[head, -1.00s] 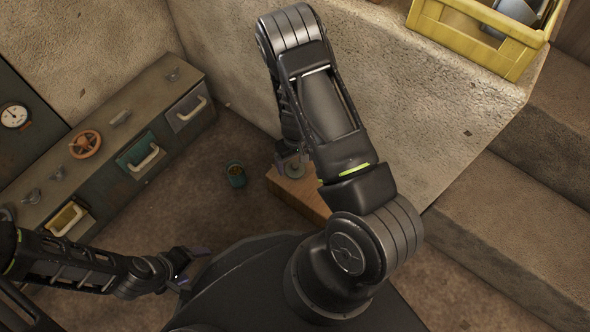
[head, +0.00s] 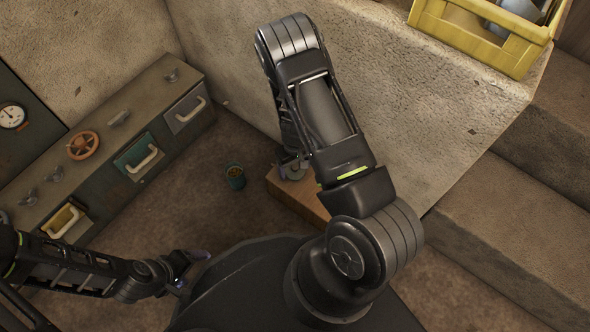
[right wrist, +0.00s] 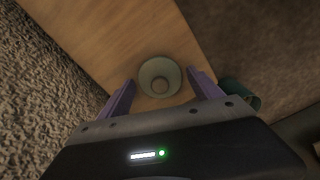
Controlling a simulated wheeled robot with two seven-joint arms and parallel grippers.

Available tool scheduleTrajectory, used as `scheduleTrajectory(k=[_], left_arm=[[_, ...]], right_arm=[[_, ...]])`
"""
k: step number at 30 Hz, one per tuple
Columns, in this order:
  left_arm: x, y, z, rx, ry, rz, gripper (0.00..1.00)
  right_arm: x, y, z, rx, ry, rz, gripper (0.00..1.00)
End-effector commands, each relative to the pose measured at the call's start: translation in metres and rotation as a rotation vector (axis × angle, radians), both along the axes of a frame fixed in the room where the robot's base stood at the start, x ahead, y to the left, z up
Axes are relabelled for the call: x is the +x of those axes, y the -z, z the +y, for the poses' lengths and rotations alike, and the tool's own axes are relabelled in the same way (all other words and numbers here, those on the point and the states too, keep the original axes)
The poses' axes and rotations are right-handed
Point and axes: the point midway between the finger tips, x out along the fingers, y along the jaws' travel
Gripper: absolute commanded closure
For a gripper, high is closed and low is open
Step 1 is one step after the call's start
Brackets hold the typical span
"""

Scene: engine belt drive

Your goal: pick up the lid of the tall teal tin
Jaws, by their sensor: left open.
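A round grey-green piece (right wrist: 160,78) with a smaller raised circle in its middle sits on the wooden box; it looks like the lid, though I cannot tell its height. It also shows in the head view (head: 294,173), partly hidden by my right gripper. In the right wrist view my right gripper (right wrist: 160,74) is open, its purple fingers on either side of the piece with gaps. A teal tin (head: 235,176), open with small brownish contents, stands on the floor left of the box; it shows in the right wrist view (right wrist: 240,93). My left gripper (head: 190,271) is open and empty, far from both.
The wooden box (head: 300,198) stands against a rough concrete block (head: 440,120). A drawer cabinet (head: 110,150) with a red handwheel (head: 83,145) is at the left. A yellow crate (head: 480,40) sits on the block; concrete steps (head: 520,210) are at the right. Floor around the tin is clear.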

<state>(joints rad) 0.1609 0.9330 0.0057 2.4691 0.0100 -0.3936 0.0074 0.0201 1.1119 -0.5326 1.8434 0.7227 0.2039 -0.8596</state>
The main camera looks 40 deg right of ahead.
Motion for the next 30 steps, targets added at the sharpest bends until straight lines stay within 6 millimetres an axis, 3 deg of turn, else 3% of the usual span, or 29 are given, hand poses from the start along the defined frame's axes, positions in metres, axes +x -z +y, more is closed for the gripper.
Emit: scheduleTrajectory(k=[20,26,30], left_arm=[[0.0,0.0,0.0,0.0,0.0,0.0,0.24],[0.0,-0.001,0.0,0.0,0.0,0.0,0.24],[-0.001,-0.009,0.0,-0.001,0.001,0.003,0.24]], right_arm=[[0.0,0.0,0.0,0.0,0.0,0.0,0.82],[0.0,-0.002,0.0,0.0,0.0,0.0,0.83],[0.001,-0.015,0.0,0.0,0.001,-0.002,0.83]])
